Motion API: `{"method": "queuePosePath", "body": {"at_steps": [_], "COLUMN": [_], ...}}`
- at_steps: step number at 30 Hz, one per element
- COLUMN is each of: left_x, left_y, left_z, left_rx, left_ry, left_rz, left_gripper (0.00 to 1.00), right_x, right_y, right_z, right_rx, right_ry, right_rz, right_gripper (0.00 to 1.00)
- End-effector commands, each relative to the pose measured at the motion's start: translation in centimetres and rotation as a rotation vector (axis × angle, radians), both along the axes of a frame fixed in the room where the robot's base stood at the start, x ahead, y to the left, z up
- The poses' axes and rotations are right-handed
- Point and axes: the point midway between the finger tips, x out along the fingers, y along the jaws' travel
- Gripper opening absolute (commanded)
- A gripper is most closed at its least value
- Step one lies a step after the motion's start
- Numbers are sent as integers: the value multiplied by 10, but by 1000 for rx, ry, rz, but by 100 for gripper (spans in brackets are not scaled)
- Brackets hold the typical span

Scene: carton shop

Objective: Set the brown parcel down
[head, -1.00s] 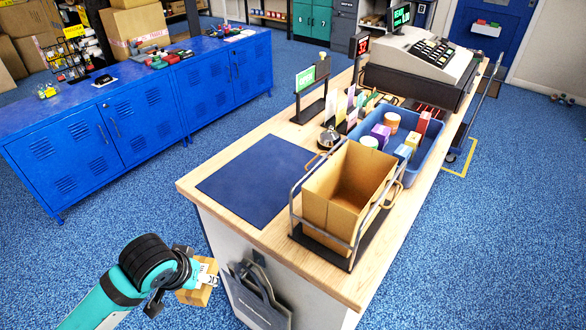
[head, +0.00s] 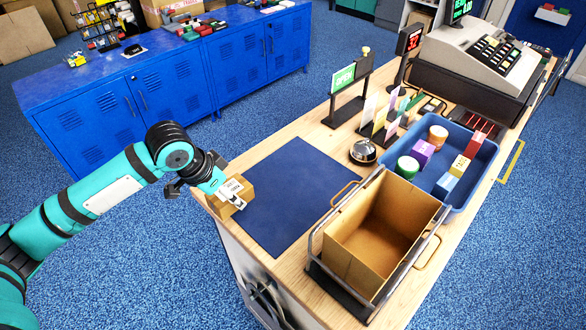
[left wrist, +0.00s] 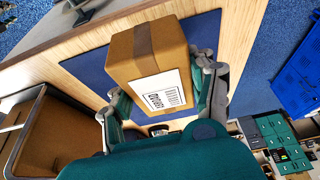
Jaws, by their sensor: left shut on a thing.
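The brown parcel (head: 237,192) is a small carton with a white printed label. My left gripper (head: 222,186) is shut on it at the left edge of the wooden counter (head: 279,268), beside the dark blue mat (head: 285,190). In the left wrist view the parcel (left wrist: 149,52) sits between the two fingers of the gripper (left wrist: 163,90), with the mat (left wrist: 88,68) behind it. I cannot tell whether the parcel touches the counter. My right gripper is not in view.
An open brown box (head: 385,232) in a metal frame stands right of the mat. A blue tray (head: 485,160) with several small goods, a bell (head: 363,151) and a green sign (head: 344,78) stand behind. Blue lockers (head: 160,90) are at the left. The mat is clear.

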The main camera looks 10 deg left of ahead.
Motion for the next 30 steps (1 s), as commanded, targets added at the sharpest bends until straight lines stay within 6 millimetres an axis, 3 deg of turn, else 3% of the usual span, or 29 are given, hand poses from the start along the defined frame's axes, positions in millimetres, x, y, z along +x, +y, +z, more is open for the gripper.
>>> {"method": "queuePosePath", "body": {"at_steps": [5, 12, 15, 22, 26, 30], "left_x": [11, 52, 71, 106, 113, 113], "left_y": [-12, -53, -72, -105, -112, -113], "left_z": [1, -2, -5, -12, -15, -27], "left_rx": [-4, -5, -4, -1, 0, 1], "left_ry": [-1, 0, 0, -1, 0, 3], "left_rz": [0, -1, 0, 0, 1, 2], "left_gripper": [10, 10, 10, 10, 10, 10], "right_x": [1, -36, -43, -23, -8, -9], "right_y": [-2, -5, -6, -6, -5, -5], "right_z": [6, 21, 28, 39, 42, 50], "right_rx": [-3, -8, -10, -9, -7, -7], "right_ry": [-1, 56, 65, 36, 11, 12], "right_rz": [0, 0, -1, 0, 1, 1], "right_gripper": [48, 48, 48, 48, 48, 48]}}
